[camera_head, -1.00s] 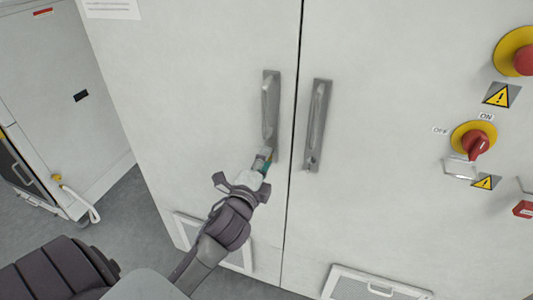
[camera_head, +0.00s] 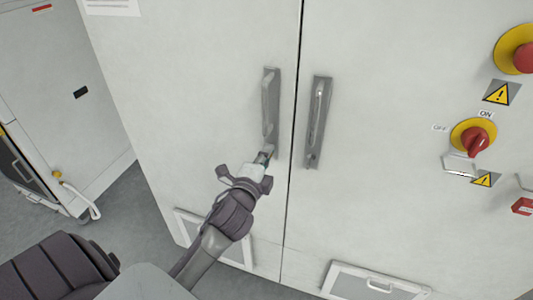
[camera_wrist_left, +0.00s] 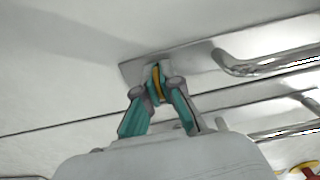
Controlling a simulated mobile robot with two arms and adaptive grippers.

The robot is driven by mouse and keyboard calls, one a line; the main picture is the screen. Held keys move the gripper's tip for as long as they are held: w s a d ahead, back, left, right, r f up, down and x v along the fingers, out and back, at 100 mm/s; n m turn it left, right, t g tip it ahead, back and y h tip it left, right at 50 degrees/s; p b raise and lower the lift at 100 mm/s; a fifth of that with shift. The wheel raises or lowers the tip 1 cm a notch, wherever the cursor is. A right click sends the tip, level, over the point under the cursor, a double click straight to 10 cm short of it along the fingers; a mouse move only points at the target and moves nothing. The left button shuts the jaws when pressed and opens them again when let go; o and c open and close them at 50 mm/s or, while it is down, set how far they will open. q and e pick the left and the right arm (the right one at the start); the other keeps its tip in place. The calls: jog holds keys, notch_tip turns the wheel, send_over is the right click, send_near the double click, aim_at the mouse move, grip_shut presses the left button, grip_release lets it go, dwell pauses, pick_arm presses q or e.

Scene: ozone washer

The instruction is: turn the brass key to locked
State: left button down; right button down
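The brass key (camera_wrist_left: 157,84) shows in the left wrist view as a small yellow-brass piece between the teal fingertips, at the end of the left door's handle plate (camera_wrist_left: 196,57). My left gripper (camera_wrist_left: 158,92) has its fingertips closed on it from both sides. In the head view my left gripper (camera_head: 264,156) is at the lower end of the left door handle (camera_head: 270,105), and the key is hidden behind the fingers. The key's exact turn angle cannot be read. My right gripper is not in view.
A second handle (camera_head: 318,122) is on the right door, just across the door gap. A red rotary switch (camera_head: 475,143) on a yellow plate and a red emergency button (camera_head: 524,58) stick out at the right. Vent grilles (camera_head: 370,284) are low on the doors.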

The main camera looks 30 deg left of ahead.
pick_arm(q)
jog(key=n+p, duration=0.2)
jog(key=n, duration=0.4)
jog(key=n+p, duration=0.2)
jog(key=n, duration=0.3)
jog(key=n+p, duration=0.2)
jog(key=n, duration=0.2)
jog(key=shift+n+p, duration=0.6)
jog(key=shift+n, duration=0.8)
jog(key=c, duration=1.3)
grip_release()
jog(key=shift+c, duration=0.2)
